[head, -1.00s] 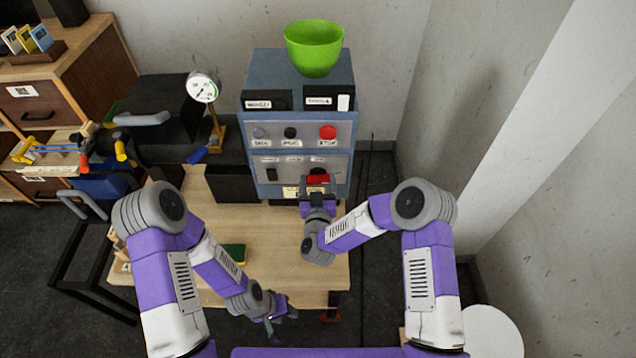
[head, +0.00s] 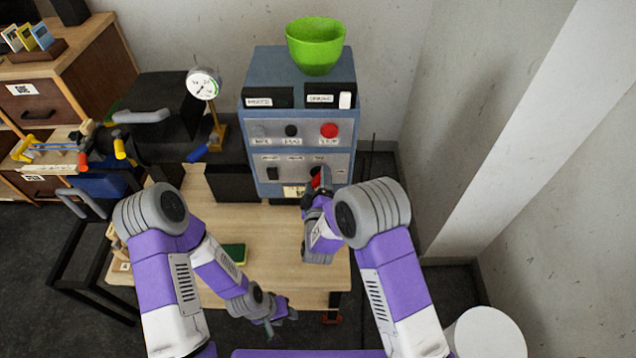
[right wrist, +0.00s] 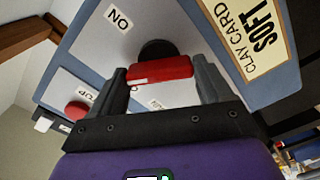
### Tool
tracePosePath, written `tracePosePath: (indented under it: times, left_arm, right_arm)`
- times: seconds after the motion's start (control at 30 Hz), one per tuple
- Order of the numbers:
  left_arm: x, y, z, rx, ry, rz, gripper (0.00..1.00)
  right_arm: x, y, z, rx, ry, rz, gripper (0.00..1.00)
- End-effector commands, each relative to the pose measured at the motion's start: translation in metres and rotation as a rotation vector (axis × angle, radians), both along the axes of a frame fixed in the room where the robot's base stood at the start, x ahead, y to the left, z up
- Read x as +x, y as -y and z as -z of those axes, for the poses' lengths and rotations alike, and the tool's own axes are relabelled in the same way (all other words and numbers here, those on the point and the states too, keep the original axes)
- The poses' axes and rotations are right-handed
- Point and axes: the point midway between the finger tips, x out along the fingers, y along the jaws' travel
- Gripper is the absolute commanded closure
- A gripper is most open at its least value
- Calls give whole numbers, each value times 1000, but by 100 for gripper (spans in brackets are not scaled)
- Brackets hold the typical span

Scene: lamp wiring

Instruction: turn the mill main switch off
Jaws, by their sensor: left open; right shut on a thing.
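The mill main switch (head: 316,178) is a red bar handle on a black round base, low on the right of the blue-grey control cabinet's front panel. In the head view the handle now stands steeply, partly hidden by my right gripper (head: 319,189). In the right wrist view the red handle (right wrist: 160,70) lies between the two fingers of my right gripper (right wrist: 162,84), which is shut on it. An "ON" label (right wrist: 119,18) shows beside the black base. My left gripper (head: 279,316) is open and empty, low near the table's front edge.
The cabinet (head: 290,75) carries a green bowl (head: 316,48) on top. A red button (head: 329,130) and a black one (head: 291,130) sit above the switch. A dial gauge (head: 203,84) stands to the left. A green-yellow sponge (head: 235,253) lies on the table (head: 275,225).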

Motion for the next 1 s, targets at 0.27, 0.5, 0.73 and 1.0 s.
tracePosePath:
  times: [0.27, 0.5, 0.73, 1.0]
  left_arm:
    - [0, 0, 0, 0, 0, 0, 57]
    - [0, 0, -1, 0, 0, 0, 57]
    - [0, 0, -2, 0, 0, 0, 57]
    - [0, 0, -2, 0, 0, 0, 57]
  right_arm:
    - [0, -1, 1, -256, 0, -1, 52]
    - [0, -1, 1, -426, 1, 0, 52]
    - [0, 0, 2, -527, 0, 2, 52]
    - [0, 0, 2, -571, 1, 2, 52]
